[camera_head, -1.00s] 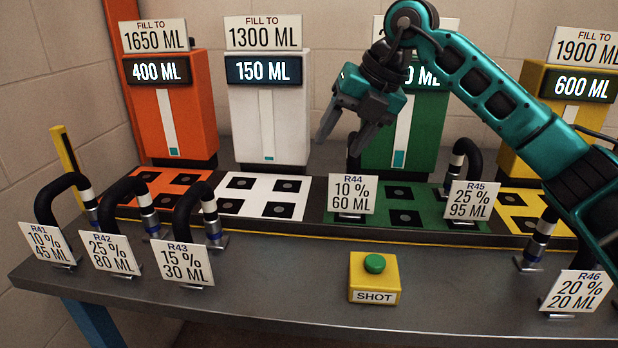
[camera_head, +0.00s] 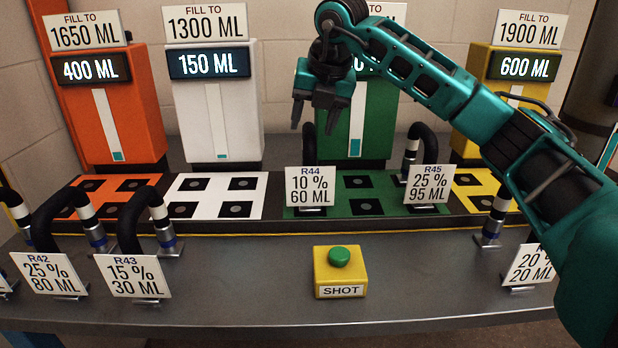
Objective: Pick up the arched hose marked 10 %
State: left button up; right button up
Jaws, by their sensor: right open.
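A black arched hose (camera_head: 309,146) stands on the green pad behind a tag (camera_head: 312,186) reading R44, 10 %, 60 ML. My right gripper (camera_head: 312,120) is open, fingers pointing down, close above this hose in the picture. I cannot tell how far apart they are in depth, and I see nothing held. Another arched hose (camera_head: 8,197) is cut off at the left edge; its tag, earlier readable as R41, 10 %, 45 ML, is now almost out of view. My left gripper is not in view.
Hoses R42 (camera_head: 62,210) and R43 (camera_head: 128,215) stand at the left front. Hose R45 (camera_head: 428,138), tagged 25 %, is right of R44. A yellow SHOT button box (camera_head: 340,272) sits on the grey table. Orange, white, green and yellow dispensers stand behind.

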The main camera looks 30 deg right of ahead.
aim_at(310, 129)
jog(key=x, duration=0.4)
jog(key=shift+s+a+f, duration=0.1)
jog(key=shift+a, duration=0.05)
jog(key=shift+c, duration=0.5)
grip_shut()
